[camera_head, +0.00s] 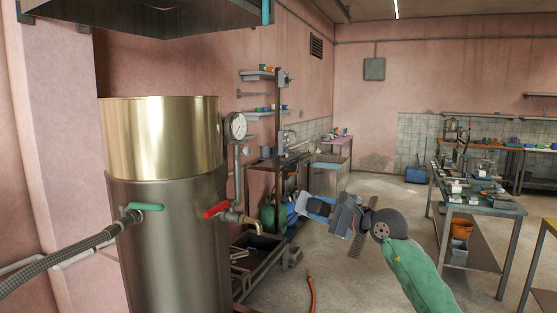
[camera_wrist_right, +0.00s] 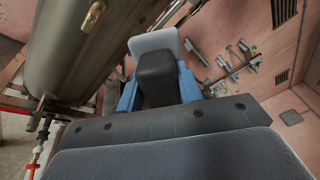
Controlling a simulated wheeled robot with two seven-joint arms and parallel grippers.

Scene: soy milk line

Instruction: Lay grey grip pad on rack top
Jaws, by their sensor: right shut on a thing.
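My right gripper (camera_head: 312,207) is in mid-air right of the large steel tank, its blue fingers pointing left in the head view. In the right wrist view its blue fingers (camera_wrist_right: 157,92) are on either side of a dark block. A light grey pad (camera_wrist_right: 153,42) shows at the far end of the fingers, past that block, and is held there. I cannot tell which structure is the rack top. My left gripper is not in view.
The steel tank (camera_head: 165,235) with a gauge (camera_head: 236,126) and red-handled tap (camera_head: 217,209) stands at left. A low metal trough (camera_head: 262,262) lies below the tap. Wall shelves (camera_head: 262,112) are behind. A loaded workbench (camera_head: 480,203) stands right. Open floor lies between.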

